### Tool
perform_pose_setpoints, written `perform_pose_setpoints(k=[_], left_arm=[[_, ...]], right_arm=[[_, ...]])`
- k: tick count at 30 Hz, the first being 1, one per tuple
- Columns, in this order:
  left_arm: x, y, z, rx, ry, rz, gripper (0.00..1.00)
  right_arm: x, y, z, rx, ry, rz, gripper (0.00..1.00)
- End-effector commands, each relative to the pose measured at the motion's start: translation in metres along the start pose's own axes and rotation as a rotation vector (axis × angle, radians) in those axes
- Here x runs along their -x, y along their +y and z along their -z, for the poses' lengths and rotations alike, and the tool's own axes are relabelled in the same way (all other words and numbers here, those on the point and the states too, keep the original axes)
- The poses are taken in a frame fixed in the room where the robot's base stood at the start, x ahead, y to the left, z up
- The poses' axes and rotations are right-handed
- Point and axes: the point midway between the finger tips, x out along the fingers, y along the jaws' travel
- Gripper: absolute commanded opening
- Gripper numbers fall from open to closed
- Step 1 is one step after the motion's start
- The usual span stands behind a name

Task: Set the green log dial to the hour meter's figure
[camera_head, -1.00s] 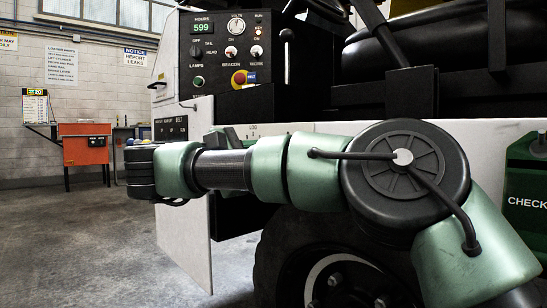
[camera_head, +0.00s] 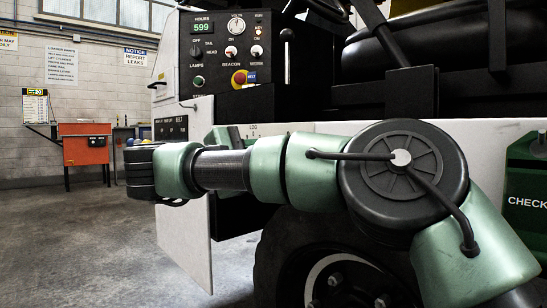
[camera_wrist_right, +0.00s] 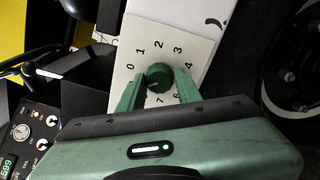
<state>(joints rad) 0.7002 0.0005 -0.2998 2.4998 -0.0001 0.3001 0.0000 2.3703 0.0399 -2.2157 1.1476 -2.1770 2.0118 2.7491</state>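The hour meter (camera_head: 201,28) on the black panel in the head view reads 599. The white plate marked LOG (camera_head: 257,128) shows just above my right arm, which hides the dial in that view. In the right wrist view the green log dial (camera_wrist_right: 159,75) sits on a white plate (camera_wrist_right: 196,34) with printed figures around it. My right gripper (camera_wrist_right: 159,76) has one finger on each side of the dial, apparently closed on it. A pale mark shows on the dial's lower left; the figure it points at is hidden by a finger. My left gripper is not in view.
The control panel (camera_head: 224,60) with knobs, switches and a red button stands above the log plate. A black tyre (camera_head: 275,262) is below my arm. An orange cabinet (camera_head: 85,150) stands far left. The floor at left is clear.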

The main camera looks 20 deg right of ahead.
Motion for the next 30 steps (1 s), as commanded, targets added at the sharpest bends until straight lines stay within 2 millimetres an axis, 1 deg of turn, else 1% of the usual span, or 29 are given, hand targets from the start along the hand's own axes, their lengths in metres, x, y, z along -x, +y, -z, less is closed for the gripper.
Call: perform_pose_setpoints(k=[1, 2, 10, 13, 17, 21, 24, 27, 30], left_arm=[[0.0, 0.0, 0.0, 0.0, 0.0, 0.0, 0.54], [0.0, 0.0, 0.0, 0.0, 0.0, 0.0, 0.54], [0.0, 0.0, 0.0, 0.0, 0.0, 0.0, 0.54], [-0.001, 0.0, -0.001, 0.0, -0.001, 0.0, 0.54], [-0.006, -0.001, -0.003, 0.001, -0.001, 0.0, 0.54], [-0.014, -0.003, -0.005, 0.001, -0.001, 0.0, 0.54], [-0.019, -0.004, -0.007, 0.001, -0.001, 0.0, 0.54], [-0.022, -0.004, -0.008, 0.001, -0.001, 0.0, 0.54], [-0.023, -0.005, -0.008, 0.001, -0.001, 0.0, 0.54]], right_arm=[[0.001, -0.001, 0.001, 0.002, 0.0, 0.0, 0.48], [0.001, -0.001, 0.001, 0.002, 0.0, 0.0, 0.54], [0.0, 0.0, 0.0, 0.001, 0.001, -0.001, 0.54], [0.005, 0.002, 0.0, 0.001, 0.001, -0.004, 0.54], [0.023, 0.004, -0.001, 0.001, 0.001, -0.009, 0.54], [0.048, 0.004, -0.001, 0.001, 0.001, -0.009, 0.54], [0.063, 0.003, -0.001, 0.002, 0.001, -0.006, 0.54], [0.073, 0.002, 0.0, 0.002, 0.001, -0.003, 0.54], [0.078, 0.001, 0.0, 0.001, 0.001, -0.002, 0.54]])
